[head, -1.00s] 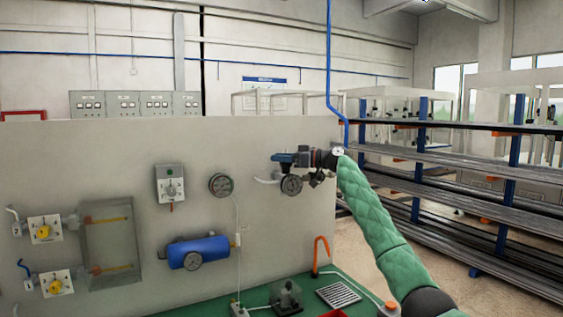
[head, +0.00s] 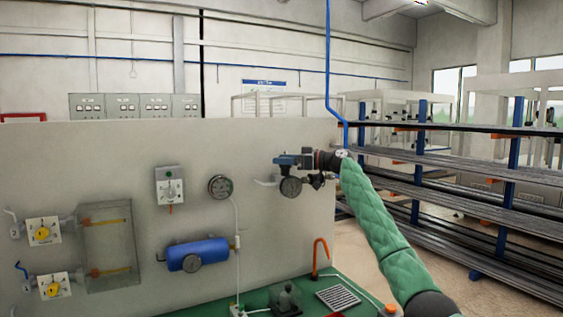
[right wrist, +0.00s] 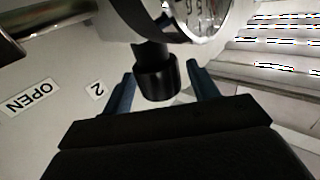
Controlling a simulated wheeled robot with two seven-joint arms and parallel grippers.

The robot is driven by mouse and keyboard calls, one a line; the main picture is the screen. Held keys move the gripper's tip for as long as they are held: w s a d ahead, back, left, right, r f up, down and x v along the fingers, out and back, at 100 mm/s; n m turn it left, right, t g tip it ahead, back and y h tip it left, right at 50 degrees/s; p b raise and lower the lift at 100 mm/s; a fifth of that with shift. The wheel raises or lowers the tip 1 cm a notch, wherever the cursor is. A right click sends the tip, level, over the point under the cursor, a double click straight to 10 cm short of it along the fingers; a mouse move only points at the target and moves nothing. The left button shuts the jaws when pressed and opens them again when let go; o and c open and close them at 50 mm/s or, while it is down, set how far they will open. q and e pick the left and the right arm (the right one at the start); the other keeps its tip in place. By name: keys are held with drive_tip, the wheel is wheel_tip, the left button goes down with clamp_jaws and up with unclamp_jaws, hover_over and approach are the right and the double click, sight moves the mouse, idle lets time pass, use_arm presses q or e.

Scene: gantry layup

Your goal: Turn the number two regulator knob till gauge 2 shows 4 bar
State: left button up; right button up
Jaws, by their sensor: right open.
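In the right wrist view, a black knob (right wrist: 158,78) hangs below a round white-faced gauge (right wrist: 198,14), whose numbers are upside down and cut off by the frame. A label "2" (right wrist: 97,91) is on the panel beside it. My right gripper (right wrist: 161,84) is open, with one blue finger on each side of the knob; gaps show between fingers and knob. In the head view my right gripper (head: 286,160) is at the panel's right part, just above a small gauge (head: 290,187). The gauge's needle is too small to read, and the knob is hidden there. My left gripper is not in view.
A label "OPEN" (right wrist: 32,97) and a metal pipe or lever (right wrist: 22,33) are near the knob. The panel (head: 100,150) also carries another gauge (head: 220,187), a blue tank (head: 197,254) and yellow-knobbed valves. Racks of long stock (head: 460,190) stand at the right.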

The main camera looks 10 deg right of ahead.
drive_tip(key=shift+f+b+v, duration=0.2)
drive_tip(key=shift+b+v, duration=0.2)
drive_tip(key=shift+v, duration=0.75)
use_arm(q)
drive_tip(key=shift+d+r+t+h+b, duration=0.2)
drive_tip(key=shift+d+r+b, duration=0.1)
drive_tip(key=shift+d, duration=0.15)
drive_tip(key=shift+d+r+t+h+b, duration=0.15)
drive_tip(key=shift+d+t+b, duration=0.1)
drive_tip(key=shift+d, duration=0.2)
use_arm(e)
drive_tip(key=v, duration=0.4)
drive_tip(key=shift+d+r, duration=0.15)
drive_tip(key=shift+r, duration=0.1)
